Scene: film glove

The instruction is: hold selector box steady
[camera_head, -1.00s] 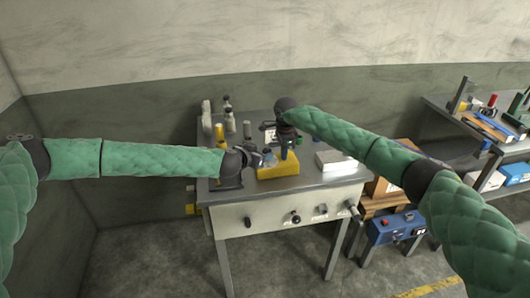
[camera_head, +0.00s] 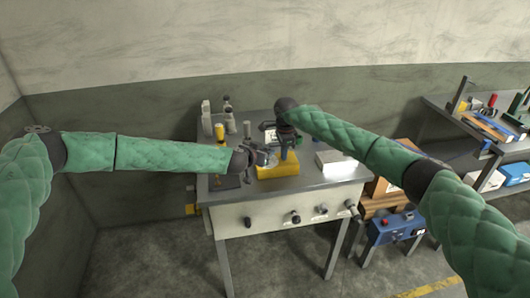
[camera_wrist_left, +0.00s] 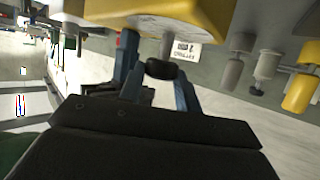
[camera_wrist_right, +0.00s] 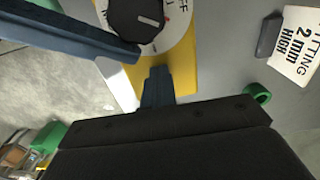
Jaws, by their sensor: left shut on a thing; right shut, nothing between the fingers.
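The selector box (camera_head: 278,171) is yellow and sits on the workbench. In the right wrist view its yellow top (camera_wrist_right: 183,75) carries a white dial (camera_wrist_right: 180,45) with a black knob (camera_wrist_right: 137,18). My left gripper (camera_head: 268,157) is at the box's left side. My right gripper (camera_head: 285,152) points down over the box. Its fingers (camera_wrist_right: 157,78) are together and empty beside the dial.
The workbench (camera_head: 315,185) has knobs along its front. Bottles (camera_head: 228,105) stand at its back left, and a pale block (camera_head: 335,160) lies right of the box. A sign (camera_wrist_right: 298,45) reads "FITTING 2 mm HIGH". A blue case (camera_head: 397,228) stands at the right, below bench height.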

